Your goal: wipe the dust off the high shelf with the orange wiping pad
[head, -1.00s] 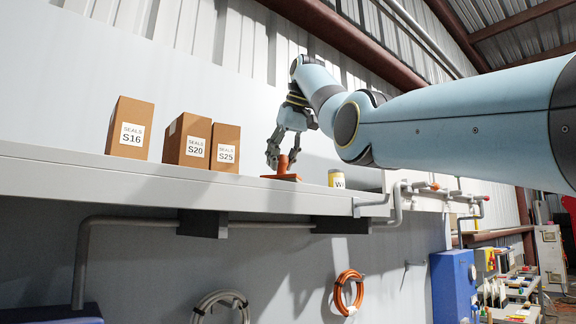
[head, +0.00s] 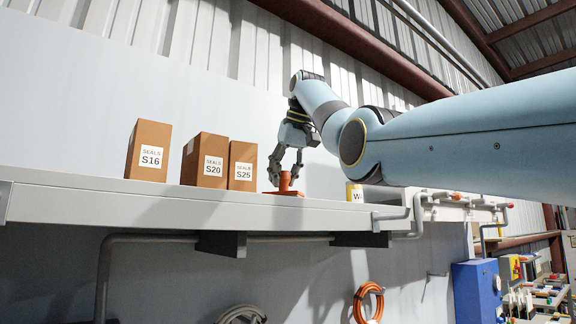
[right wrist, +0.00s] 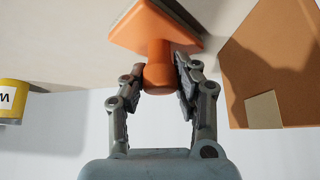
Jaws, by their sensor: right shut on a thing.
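The orange wiping pad (head: 284,190) rests on or just over the high shelf (head: 190,208), between the box marked S25 and a yellow can. It has a flat base and an upright knob. My right gripper (head: 286,178) is shut on the knob from above; in the right wrist view both fingers (right wrist: 157,85) flank the pad's knob (right wrist: 158,72). Whether the base touches the shelf all over is hard to tell. No dust can be made out on the shelf. My left gripper is not in view.
Cardboard boxes marked S16 (head: 148,150), S20 (head: 205,160) and S25 (head: 243,166) stand left of the pad. A yellow can (head: 355,192) stands to its right. Pipes run along the shelf's right end. Orange cable (head: 369,302) hangs below. The shelf's left front is clear.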

